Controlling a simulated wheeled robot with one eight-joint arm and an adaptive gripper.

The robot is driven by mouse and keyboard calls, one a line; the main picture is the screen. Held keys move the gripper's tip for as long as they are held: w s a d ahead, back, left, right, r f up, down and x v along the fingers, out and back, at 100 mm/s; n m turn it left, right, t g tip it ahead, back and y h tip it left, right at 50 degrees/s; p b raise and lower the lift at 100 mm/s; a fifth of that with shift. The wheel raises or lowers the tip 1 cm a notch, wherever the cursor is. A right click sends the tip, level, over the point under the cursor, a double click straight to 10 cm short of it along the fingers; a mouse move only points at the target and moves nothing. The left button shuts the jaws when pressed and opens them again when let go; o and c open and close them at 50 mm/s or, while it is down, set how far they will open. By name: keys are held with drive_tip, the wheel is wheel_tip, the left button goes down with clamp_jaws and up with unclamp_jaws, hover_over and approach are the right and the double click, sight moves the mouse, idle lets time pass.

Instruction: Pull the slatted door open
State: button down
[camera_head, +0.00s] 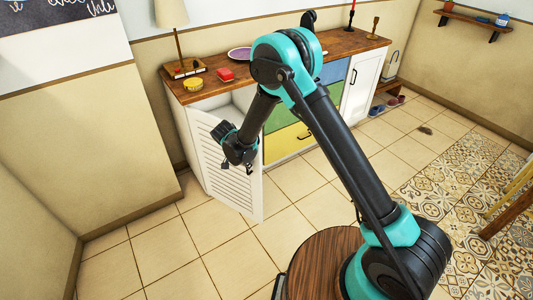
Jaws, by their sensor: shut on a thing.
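The white slatted door (222,181) is on the left part of the low cabinet (192,96). It is swung partly out from the front, and a pale gap into the cabinet (222,103) shows above it. My arm covers part of the cabinet front.
Yellow, green and blue drawers (290,142) are right of the door, then a white door (361,88). The tiled floor (168,248) before the door is clear.

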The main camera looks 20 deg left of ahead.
drive_tip(key=s+a, duration=1)
drive_tip(key=s, duration=0.4)
drive_tip(key=shift+m, duration=0.4)
drive_tip(key=shift+s, duration=0.1)
drive_tip(key=c, duration=1.6)
unclamp_jaws()
drive_tip(key=shift+a, duration=0.1)
drive_tip(key=v, duration=1.2)
drive_tip(key=shift+a, duration=0.1)
